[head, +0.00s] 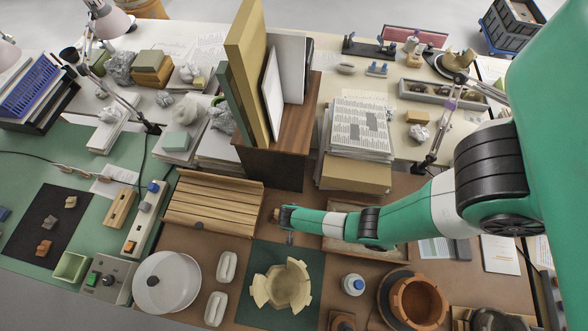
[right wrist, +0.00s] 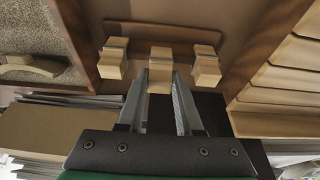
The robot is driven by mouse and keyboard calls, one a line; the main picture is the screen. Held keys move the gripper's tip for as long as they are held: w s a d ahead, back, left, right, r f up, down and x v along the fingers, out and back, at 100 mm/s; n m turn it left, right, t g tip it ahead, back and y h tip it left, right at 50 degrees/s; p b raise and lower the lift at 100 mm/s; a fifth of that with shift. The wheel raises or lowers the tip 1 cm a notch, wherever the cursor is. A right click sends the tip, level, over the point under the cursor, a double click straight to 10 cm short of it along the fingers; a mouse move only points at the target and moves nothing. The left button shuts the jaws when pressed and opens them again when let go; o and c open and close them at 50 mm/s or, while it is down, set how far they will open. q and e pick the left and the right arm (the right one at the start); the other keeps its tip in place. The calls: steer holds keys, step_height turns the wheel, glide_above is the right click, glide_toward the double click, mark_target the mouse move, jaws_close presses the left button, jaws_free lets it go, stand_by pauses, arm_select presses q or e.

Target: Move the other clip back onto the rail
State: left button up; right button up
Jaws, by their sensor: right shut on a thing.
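In the right wrist view, a brown wooden rail (right wrist: 150,34) lies on the brown surface. One pale wooden clip (right wrist: 112,58) sits at its left end and another clip (right wrist: 206,66) at its right end. My right gripper (right wrist: 160,80) is shut on a third clip (right wrist: 160,66), between those two and at the rail's near edge. I cannot tell whether this held clip touches the rail. In the head view my right gripper (head: 284,217) is beside the slatted wooden rack, and the rail is hard to make out there. My left gripper is not in view.
The slatted rack (head: 213,203) is left of the gripper, and a sand tray (right wrist: 35,30) is on the other side. A dark wooden box (head: 270,150) and a paper stack (head: 357,140) stand behind. A partly built pale vessel (head: 283,287) sits on a green mat in front.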

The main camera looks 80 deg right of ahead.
steer(key=shift+f, duration=0.1)
steer(key=shift+f+b, duration=0.3)
steer(key=shift+f, duration=0.1)
steer(key=shift+f, duration=0.4)
stand_by(1.0)
stand_by(0.4)
steer(key=o, duration=0.9)
steer(key=p+v, duration=0.5)
steer(key=v, duration=0.6)
steer(key=shift+r+p, duration=0.35)
